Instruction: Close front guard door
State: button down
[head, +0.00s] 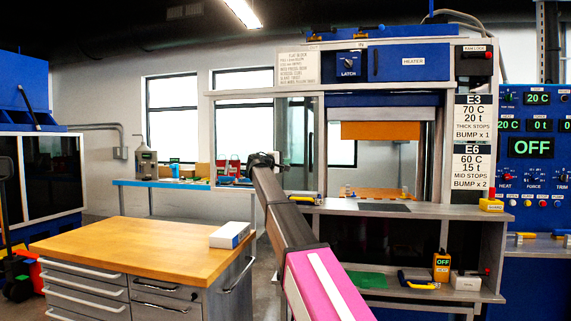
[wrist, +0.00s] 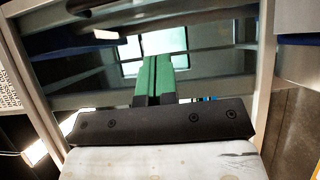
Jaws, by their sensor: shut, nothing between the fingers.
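The front guard door (head: 297,130) is a clear panel in a grey frame. In the head view it stands to the left of the press opening, leaving the orange block (head: 380,130) inside uncovered. My gripper (head: 265,158) is at the end of my outstretched arm, in front of the door's lower part. In the wrist view its green fingers (wrist: 162,65) are shut together and empty. They point at the dark, reflecting panel, whose grey frame (wrist: 265,75) shows at the right. Whether the fingertips touch the panel I cannot tell. I see no door handle clearly.
A wood-topped drawer cabinet (head: 140,245) with a white box (head: 230,234) stands at the front left. The press shelf (head: 400,208) carries a yellow button box (head: 491,204). A blue control panel (head: 535,145) stands at the right. A bench (head: 165,183) is behind.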

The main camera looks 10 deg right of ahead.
send_near(304, 161)
jog(key=d, duration=0.3)
jog(key=shift+s+d+r, duration=0.15)
jog(key=shift+d, duration=0.75)
jog(key=shift+s+d+r, duration=0.1)
jog(key=shift+d+r, duration=0.05)
jog(key=shift+d, duration=0.75)
jog(key=shift+d, duration=0.1)
jog(key=s+d, duration=0.6)
jog(key=d, duration=1.2)
jog(key=s+d, duration=0.7)
jog(key=d, duration=1.2)
jog(key=s+d, duration=0.7)
jog(key=d, duration=1.2)
jog(key=shift+s+r, duration=0.1)
